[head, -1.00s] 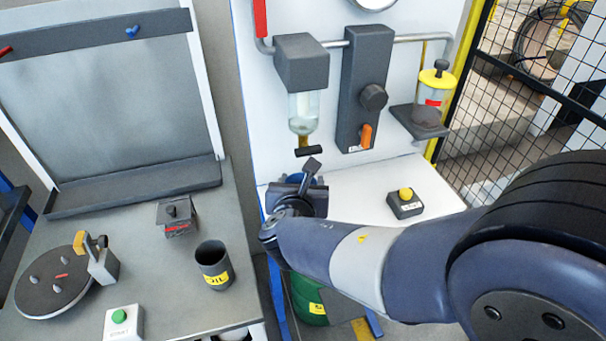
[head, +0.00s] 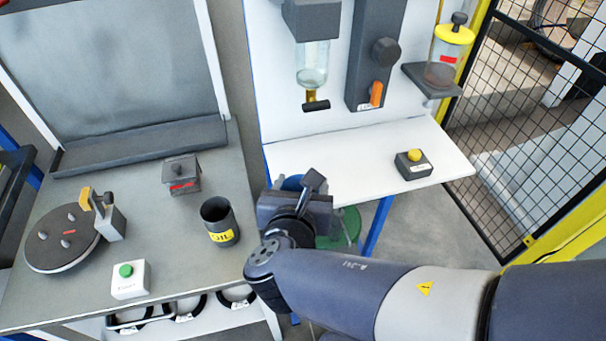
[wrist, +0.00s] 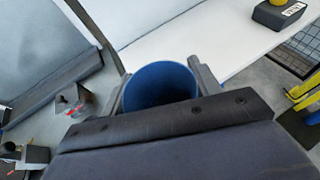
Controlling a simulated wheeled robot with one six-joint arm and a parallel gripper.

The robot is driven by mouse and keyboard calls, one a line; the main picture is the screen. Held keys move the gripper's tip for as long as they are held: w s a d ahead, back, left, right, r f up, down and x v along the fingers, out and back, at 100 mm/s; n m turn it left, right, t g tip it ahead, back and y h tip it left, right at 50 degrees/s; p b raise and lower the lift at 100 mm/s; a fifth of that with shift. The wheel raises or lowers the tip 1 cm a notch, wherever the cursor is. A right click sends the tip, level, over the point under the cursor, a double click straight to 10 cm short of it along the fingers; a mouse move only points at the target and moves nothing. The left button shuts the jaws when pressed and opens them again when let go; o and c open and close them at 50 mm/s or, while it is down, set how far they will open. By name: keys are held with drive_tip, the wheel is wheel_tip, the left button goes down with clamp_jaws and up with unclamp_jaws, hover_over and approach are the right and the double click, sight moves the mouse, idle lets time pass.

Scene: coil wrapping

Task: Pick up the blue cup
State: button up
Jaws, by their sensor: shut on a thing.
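The blue cup (wrist: 160,86) sits between the two fingers of my gripper (wrist: 160,90) in the wrist view. I look into its round open mouth, and its lower part is hidden behind the gripper body. In the head view only a bit of the cup's blue rim (head: 291,183) shows behind my gripper (head: 293,190). My gripper is shut on the cup. It is in front of the white shelf's left end, by the gap between the two benches. I cannot see the cup's bottom.
On the grey bench (head: 120,180) at left stand a dark OIL cup (head: 220,222), a small box (head: 182,175), a turntable (head: 62,240) and a green button (head: 126,270). A yellow-button box (head: 413,163) sits on the white shelf (head: 340,170). A dispenser (head: 312,65) hangs above.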

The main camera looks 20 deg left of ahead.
drive_tip(key=shift+s+d, duration=0.1)
drive_tip(key=shift+s, duration=0.55)
idle(1.5)
